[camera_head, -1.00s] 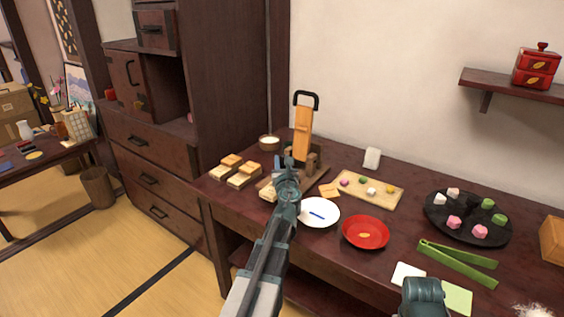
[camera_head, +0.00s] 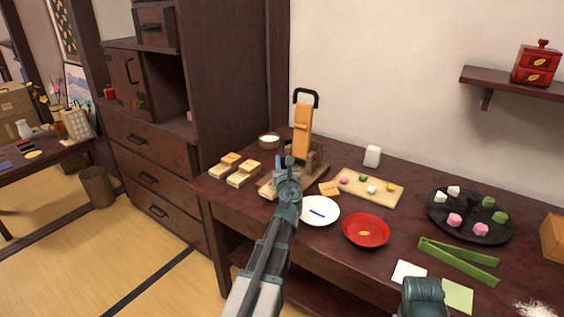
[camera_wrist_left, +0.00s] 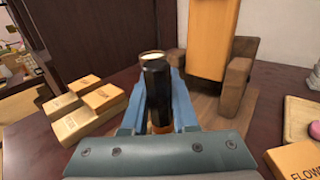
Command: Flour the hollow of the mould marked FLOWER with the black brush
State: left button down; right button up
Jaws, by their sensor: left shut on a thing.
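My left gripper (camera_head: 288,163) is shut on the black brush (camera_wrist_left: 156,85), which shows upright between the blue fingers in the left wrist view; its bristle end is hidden. The mould marked FLOWER (camera_wrist_left: 297,160) is a light wooden block, cut off at the lower right of the wrist view, with its label partly showing. In the head view it appears as a small block (camera_head: 329,188) right of the gripper. Its hollow cannot be made out. A small bowl of white flour (camera_head: 269,140) stands beyond the brush.
Wooden moulds (camera_head: 243,174) lie left of the gripper. A wooden stand with a tall orange piece (camera_head: 302,133) rises just behind it. A white plate (camera_head: 319,219), red dish (camera_head: 366,240), sweets board (camera_head: 350,196), black tray (camera_head: 468,233) and green tongs (camera_head: 458,262) fill the right side.

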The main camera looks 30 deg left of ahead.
pick_arm(q)
jog(key=shift+a, duration=0.4)
jog(key=shift+w+d+f, duration=0.1)
jog(key=shift+w+d, duration=0.05)
dwell(0.4)
jog(key=shift+s, duration=0.35)
jog(key=shift+w+d, duration=0.2)
jog(key=shift+d, duration=0.05)
dwell(0.5)
jog(key=shift+a, duration=0.4)
jog(key=shift+w+d, duration=0.2)
dwell(0.5)
jog(key=shift+s, duration=0.4)
jog(key=shift+w, duration=0.2)
dwell(0.4)
